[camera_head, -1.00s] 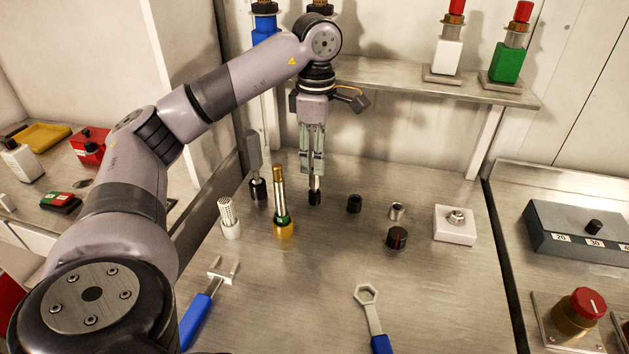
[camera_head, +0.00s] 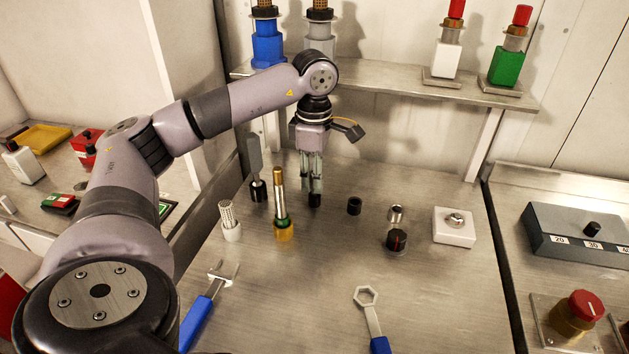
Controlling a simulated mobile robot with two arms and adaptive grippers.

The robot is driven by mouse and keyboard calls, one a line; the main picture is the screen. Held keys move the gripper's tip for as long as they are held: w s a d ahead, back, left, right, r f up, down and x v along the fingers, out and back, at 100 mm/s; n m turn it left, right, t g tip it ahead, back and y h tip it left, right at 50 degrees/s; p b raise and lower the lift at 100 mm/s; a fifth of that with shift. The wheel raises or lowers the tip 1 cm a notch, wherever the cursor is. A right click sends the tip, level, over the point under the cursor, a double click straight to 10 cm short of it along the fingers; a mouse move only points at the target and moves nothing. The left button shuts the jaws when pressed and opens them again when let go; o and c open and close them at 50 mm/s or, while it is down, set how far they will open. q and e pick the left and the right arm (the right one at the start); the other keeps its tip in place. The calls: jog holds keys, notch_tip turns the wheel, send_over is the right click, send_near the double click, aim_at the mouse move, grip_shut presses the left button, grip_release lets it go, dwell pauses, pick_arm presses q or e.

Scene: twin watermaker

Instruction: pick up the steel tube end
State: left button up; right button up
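A steel piece with a black foot (camera_head: 315,200), which looks like the steel tube end, stands upright on the steel worktop. My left gripper (camera_head: 314,188) points straight down over it, its fingertips low around the top of the piece and just above the foot. The fingers hide most of the steel part. I cannot tell whether they touch it. A short steel ring-like piece (camera_head: 397,213) stands farther right, apart from the gripper. My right gripper is not in view.
Close left of the gripper stand a brass-and-green tube (camera_head: 280,208), a black-footed grey paddle (camera_head: 256,172) and a white perforated cylinder (camera_head: 230,220). Right are a black cylinder (camera_head: 354,206), a black knob (camera_head: 396,241) and a white block (camera_head: 454,228). Two blue-handled wrenches lie in front.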

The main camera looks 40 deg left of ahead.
pick_arm(q)
grip_shut()
jog(key=shift+r, duration=0.55)
notch_tip(320, 180, up, 8)
jog(key=shift+r+p, duration=0.15)
jog(key=shift+p, duration=0.3)
notch_tip(320, 180, up, 11)
jog(key=p, duration=0.5)
jog(key=shift+p, duration=0.4)
jog(key=shift+f, duration=0.2)
